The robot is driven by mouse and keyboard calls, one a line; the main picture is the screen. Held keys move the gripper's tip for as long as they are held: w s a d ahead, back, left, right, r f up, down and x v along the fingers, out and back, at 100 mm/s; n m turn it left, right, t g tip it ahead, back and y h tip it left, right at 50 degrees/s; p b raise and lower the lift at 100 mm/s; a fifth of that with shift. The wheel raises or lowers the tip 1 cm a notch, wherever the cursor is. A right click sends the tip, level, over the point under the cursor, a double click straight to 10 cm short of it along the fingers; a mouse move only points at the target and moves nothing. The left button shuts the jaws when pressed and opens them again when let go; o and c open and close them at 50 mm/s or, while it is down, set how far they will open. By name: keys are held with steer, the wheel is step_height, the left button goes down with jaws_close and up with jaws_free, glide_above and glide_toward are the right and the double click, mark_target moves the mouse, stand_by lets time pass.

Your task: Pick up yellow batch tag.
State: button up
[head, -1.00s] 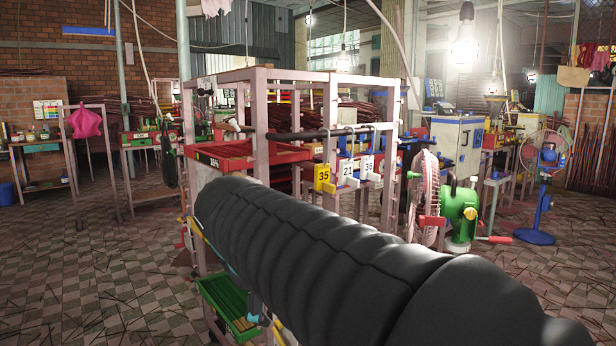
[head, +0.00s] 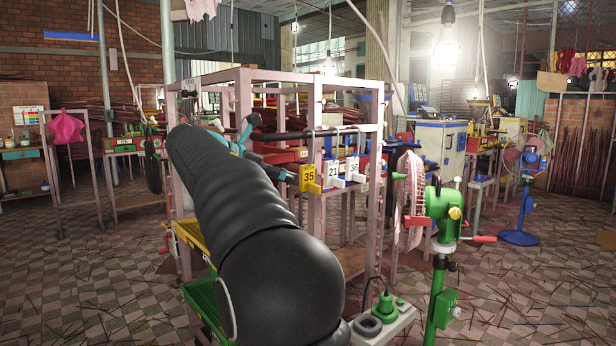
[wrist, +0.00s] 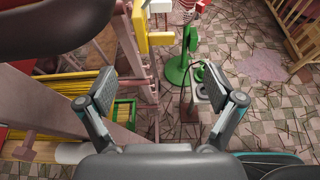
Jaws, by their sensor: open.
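The yellow batch tag (head: 310,180), marked 35, hangs from the dark rail on the front of the pink rack in the head view. In the wrist view the yellow tag (wrist: 140,32) is near the top, ahead of the fingertips and slightly left of centre. My gripper (wrist: 163,92) is open, with nothing between its fingers. My dark arm hides part of the rack.
White tags 21 (head: 334,174) and 36 (head: 353,169) hang close to the right of the yellow tag. The pink rack frame (head: 243,100) stands close by the gripper. A green machine (head: 440,205) and pink fan (head: 410,195) stand to the right.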

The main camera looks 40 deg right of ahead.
mark_target(311, 187)
steer(key=x, duration=0.5)
steer(key=shift+d+f, duration=0.25)
steer(key=shift+d, duration=0.05)
steer(key=shift+w+f+b+x, duration=0.15)
steer(key=shift+b+x, duration=0.1)
steer(key=shift+x, duration=1.05)
steer(key=shift+w+f+b+x, duration=0.15)
steer(key=shift+b+x, duration=0.05)
steer(key=shift+x, duration=1.15)
steer(key=shift+a, duration=0.15)
steer(key=c, duration=1.1)
